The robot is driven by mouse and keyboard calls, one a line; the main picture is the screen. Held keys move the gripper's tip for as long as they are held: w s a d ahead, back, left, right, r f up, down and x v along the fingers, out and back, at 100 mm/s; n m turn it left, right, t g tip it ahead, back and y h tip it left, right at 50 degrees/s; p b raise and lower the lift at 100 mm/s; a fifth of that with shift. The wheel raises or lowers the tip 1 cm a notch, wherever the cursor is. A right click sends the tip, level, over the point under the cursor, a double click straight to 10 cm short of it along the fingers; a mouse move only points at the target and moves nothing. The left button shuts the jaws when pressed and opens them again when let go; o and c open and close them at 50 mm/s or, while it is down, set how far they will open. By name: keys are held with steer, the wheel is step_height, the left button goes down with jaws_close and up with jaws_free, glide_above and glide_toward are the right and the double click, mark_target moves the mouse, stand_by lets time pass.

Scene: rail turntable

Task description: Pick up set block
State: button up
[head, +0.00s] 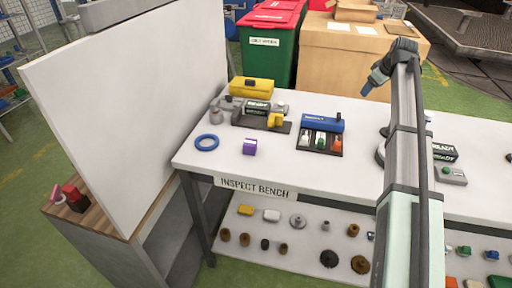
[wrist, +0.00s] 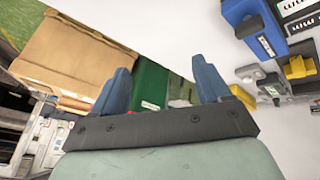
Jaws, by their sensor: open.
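No label in view says "set block"; a small purple block (head: 249,147) stands alone on the white inspect bench (head: 215,172), near its left front part. A blue ring (head: 207,142) lies flat to its left. My gripper (head: 372,82) is raised at the right, above the back of the bench and well apart from the purple block. In the wrist view my gripper (wrist: 162,78) shows two blue fingers spread apart with nothing between them. The purple block does not show in the wrist view.
Behind the block are a grey fixture with a yellow clamp (head: 275,120) and a yellow-lidded box (head: 252,86). A blue-lidded case (head: 322,124) with small parts stands to the right. A white panel (head: 130,95) rises along the left. The bench front around the block is clear.

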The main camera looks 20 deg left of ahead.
steer(key=s+a+f+n+g, duration=0.1)
steer(key=s+a+n, duration=0.15)
steer(key=a, duration=0.55)
steer(key=s+a+n+g, duration=0.1)
steer(key=s+a, duration=0.3)
steer(key=a, duration=0.4)
steer(key=s+a+f+n+g, duration=0.1)
steer(key=s+a, duration=0.2)
steer(key=a, duration=0.5)
steer(key=n+g+h, duration=0.2)
steer(key=n+g, duration=0.1)
steer(key=n, duration=0.1)
glide_above(250, 142)
steer(key=f, duration=0.9)
steer(key=shift+w+f, duration=0.1)
steer(key=shift+w, duration=0.15)
steer(key=shift+s+f, duration=0.15)
steer(key=shift+f, duration=1.15)
steer(key=shift+s+f, duration=0.1)
steer(key=shift+f, duration=1.15)
steer(key=c, duration=1.3)
steer(key=shift+r, duration=0.15)
